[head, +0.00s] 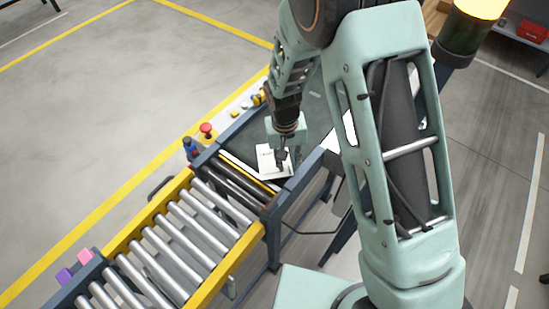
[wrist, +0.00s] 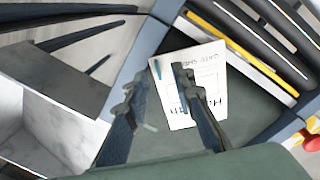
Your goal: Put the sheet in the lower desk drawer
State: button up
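The sheet (head: 266,161) is white with printed text. It lies at the conveyor end of a dark green surface (head: 243,131), and it also shows in the wrist view (wrist: 211,82). My gripper (head: 281,158) points down over the sheet. In the wrist view its two fingers (wrist: 158,78) stand apart with nothing held between them; the right one overlaps the sheet and the left one is off its edge. How high the fingertips are above it is unclear. A grey box-like compartment with pale inner walls (wrist: 45,135) shows at the lower left; I cannot tell whether it is the lower drawer.
A roller conveyor (head: 180,238) with yellow rails adjoins the surface. A red button (head: 207,128) stands on the far edge. Pink (head: 85,255) and purple (head: 64,275) blocks sit at the conveyor's left end. My arm hides much of the right side. Floor beyond is clear.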

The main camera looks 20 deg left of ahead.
jog(key=shift+f, duration=0.65)
jog(key=shift+c, duration=0.4)
grip_shut()
jog(key=shift+r, duration=0.2)
